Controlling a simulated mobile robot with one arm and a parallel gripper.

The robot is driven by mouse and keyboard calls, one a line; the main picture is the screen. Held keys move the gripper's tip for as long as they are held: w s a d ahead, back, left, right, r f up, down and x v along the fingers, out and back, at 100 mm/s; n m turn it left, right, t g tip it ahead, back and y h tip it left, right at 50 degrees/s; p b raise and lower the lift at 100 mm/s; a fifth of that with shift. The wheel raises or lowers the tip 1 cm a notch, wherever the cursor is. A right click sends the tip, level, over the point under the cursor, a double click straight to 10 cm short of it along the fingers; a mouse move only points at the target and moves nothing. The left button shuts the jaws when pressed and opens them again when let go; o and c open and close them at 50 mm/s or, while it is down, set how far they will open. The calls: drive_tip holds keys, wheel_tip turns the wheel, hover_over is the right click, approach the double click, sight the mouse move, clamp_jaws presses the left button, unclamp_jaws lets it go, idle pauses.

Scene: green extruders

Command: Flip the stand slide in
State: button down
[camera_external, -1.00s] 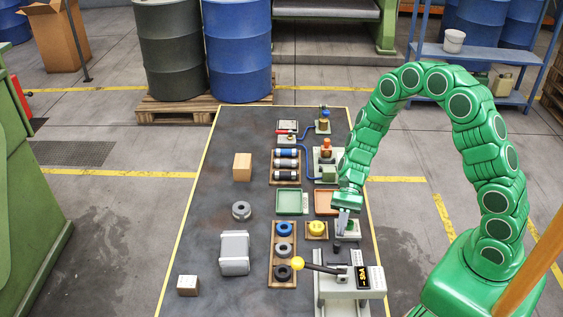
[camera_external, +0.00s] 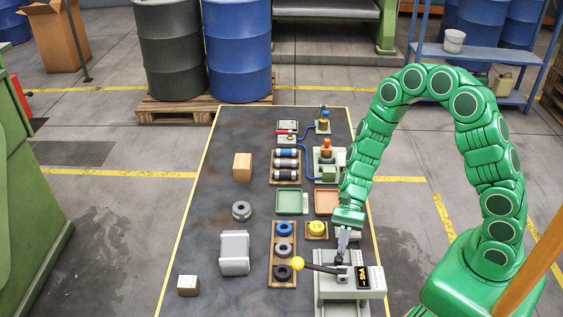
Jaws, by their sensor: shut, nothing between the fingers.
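My gripper (camera_external: 342,246) is shut and empty. It points down at the right side of the table, just behind the grey lever machine. The small pale stand (camera_external: 355,236) is mostly hidden behind my gripper; only a little of its right side shows. A small dark piece shows at the fingertips, and I cannot tell whether it is the stand's slide knob or the tips themselves. Contact cannot be told at this size.
The lever machine (camera_external: 345,288) stands close in front of my gripper, its yellow-balled lever (camera_external: 298,263) reaching left. A ring rack (camera_external: 273,272) and yellow button box (camera_external: 317,230) are to the left. Green (camera_external: 289,202) and orange (camera_external: 327,202) trays lie behind.

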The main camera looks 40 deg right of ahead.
drive_tip(key=shift+s+a, duration=1.75)
drive_tip(key=shift+s, duration=0.05)
drive_tip(key=w+d, duration=0.2)
drive_tip(key=d, duration=0.2)
drive_tip(key=shift+w+d+r, duration=0.1)
drive_tip(key=shift+w+d, duration=0.1)
drive_tip(key=shift+w, duration=0.2)
drive_tip(key=v, duration=0.9)
drive_tip(key=shift+d+r, duration=0.1)
